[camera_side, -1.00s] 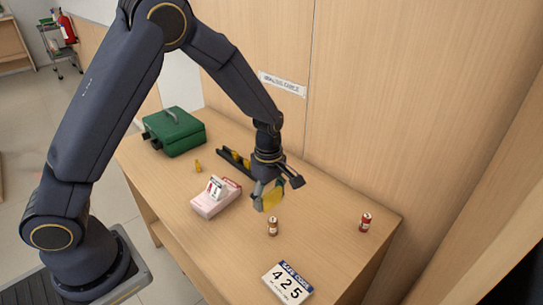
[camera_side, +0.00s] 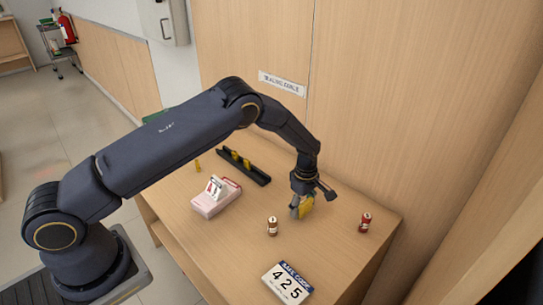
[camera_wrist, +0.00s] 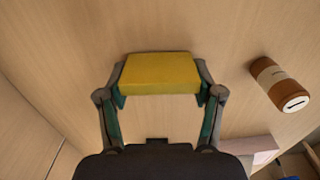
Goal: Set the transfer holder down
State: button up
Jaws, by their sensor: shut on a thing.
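The transfer holder (camera_wrist: 160,73), as I take it, is a plain yellow block. My gripper (camera_wrist: 160,88) is shut on it, with one finger at each end in the wrist view. In the side view my gripper (camera_side: 301,206) points down over the right part of the counter, with the yellow holder (camera_side: 306,207) partly hidden by the fingers. It is low, close to the counter top, between a brown-and-white roll or can and a red one. I cannot tell whether its underside touches the wood.
The brown-and-white can (camera_side: 272,227) stands just left of my gripper, the red can (camera_side: 364,222) to the right. A "425" sign (camera_side: 288,283) is in front. A pink box (camera_side: 215,202) and black tray (camera_side: 243,166) lie left. The wood panel wall is behind.

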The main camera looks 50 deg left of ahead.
jog(key=shift+f, duration=0.2)
jog(key=o, duration=1.1)
jog(key=shift+o, duration=0.2)
